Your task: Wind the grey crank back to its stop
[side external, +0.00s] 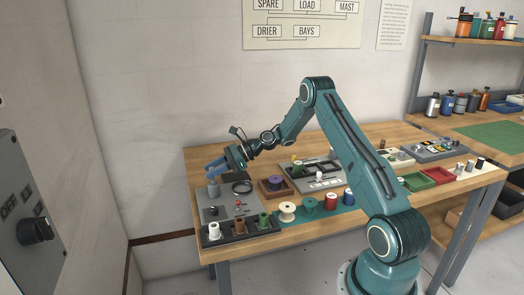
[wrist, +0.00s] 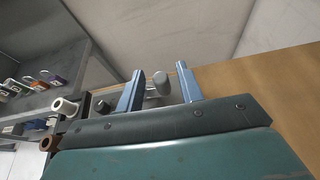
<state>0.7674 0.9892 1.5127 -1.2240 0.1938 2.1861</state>
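The grey crank shows in the wrist view as a rounded grey knob (wrist: 161,80) on a pale arm. In the side view a grey upright cylinder (side external: 213,189), which looks like the crank's handle, stands on the grey panel (side external: 240,210) at the bench's left end. My gripper (side external: 210,167) is just above it there, with blue fingers apart. In the wrist view my gripper (wrist: 160,71) is open, with the knob seen between its fingers and a gap on both sides. I cannot tell how deep the knob sits between them. The crank's pivot and its stop cannot be made out.
A black knob (wrist: 101,106) stands left of the fingers. A dark tray (side external: 240,230) with a white spool (side external: 214,230) and other spools lies in front of the panel. A black ring (side external: 242,187) and a wooden tray with a purple spool (side external: 275,183) are to the right.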

